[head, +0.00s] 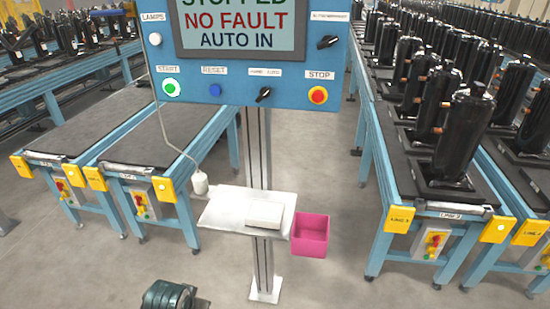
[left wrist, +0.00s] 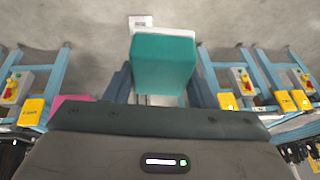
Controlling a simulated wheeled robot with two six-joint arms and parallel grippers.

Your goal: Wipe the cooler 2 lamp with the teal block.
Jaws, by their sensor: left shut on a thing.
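In the left wrist view my left gripper (left wrist: 160,88) is shut on the teal block (left wrist: 164,66), with a dark finger at each side of it. A white strip shows along the block's top edge; I cannot tell whether it belongs to the block. In the head view neither the gripper nor the block shows clearly; only a dark teal rounded part, likely my arm, is at the bottom edge. I cannot read a cooler 2 label on any lamp. My right gripper is not in view.
A blue control panel (head: 205,92) with a screen and buttons stands on a post. Below it are a white shelf (head: 222,212) with a pale block (head: 264,216), and a pink bin (head: 310,235). Conveyor lines with yellow end boxes (head: 399,219) stand on both sides. Floor in front is clear.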

